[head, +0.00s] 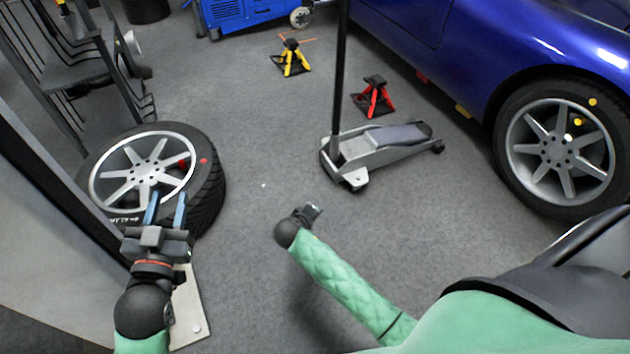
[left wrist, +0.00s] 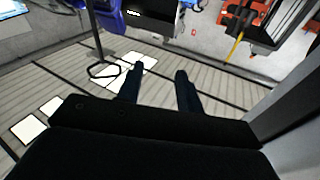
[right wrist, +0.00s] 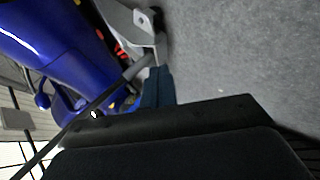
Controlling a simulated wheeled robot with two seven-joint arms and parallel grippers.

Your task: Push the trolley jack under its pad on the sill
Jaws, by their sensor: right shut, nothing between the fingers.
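The grey trolley jack (head: 385,150) stands on the floor, with its long black handle (head: 341,70) upright at its left end. Its other end points right, towards the blue car (head: 450,45). Under the car's sill are a red pad (head: 422,77) and a yellow pad (head: 463,110). The jack is apart from both. My right gripper (head: 313,210) is in front of the jack, not touching it. In the right wrist view its fingers (right wrist: 158,85) are together and empty, and part of the jack (right wrist: 133,25) shows beyond. My left gripper (head: 166,207) is open and empty, in front of the loose wheel.
The loose wheel (head: 207,205) lies at the left. A red axle stand (head: 375,97) stands just behind the jack, and a yellow one (head: 292,58) farther back. The car's front wheel (head: 510,190) is right of the jack. Floor between loose wheel and jack is clear.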

